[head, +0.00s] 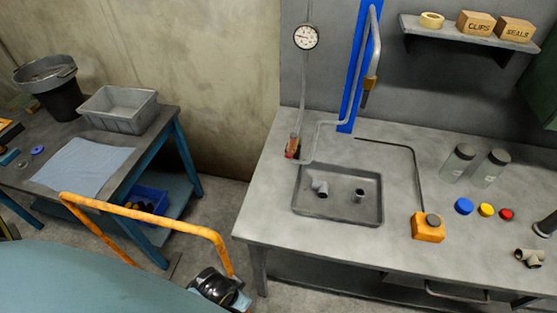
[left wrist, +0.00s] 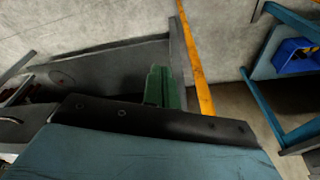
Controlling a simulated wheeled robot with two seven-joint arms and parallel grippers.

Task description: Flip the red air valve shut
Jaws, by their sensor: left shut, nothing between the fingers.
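A small red and dark fitting (head: 292,148), which looks like the red air valve, stands at the back left of the workbench, at the foot of the pipe below a round gauge (head: 306,37). Its lever position is too small to tell. A glossy black part (head: 212,284) at the bottom edge of the head view looks like the end of my left arm, low and well short of the valve. My left gripper is shut and empty; its fingertips are not clear. The left wrist view shows a teal body with a black bolted strip (left wrist: 150,122). My right gripper is out of view.
A teal body (head: 90,275) with an orange bar (head: 150,214) fills the lower left. The workbench (head: 270,215) carries a grey tray (head: 340,215), an orange block (head: 428,229), jars and coloured caps. A side table with a grey bin (head: 118,108) stands left.

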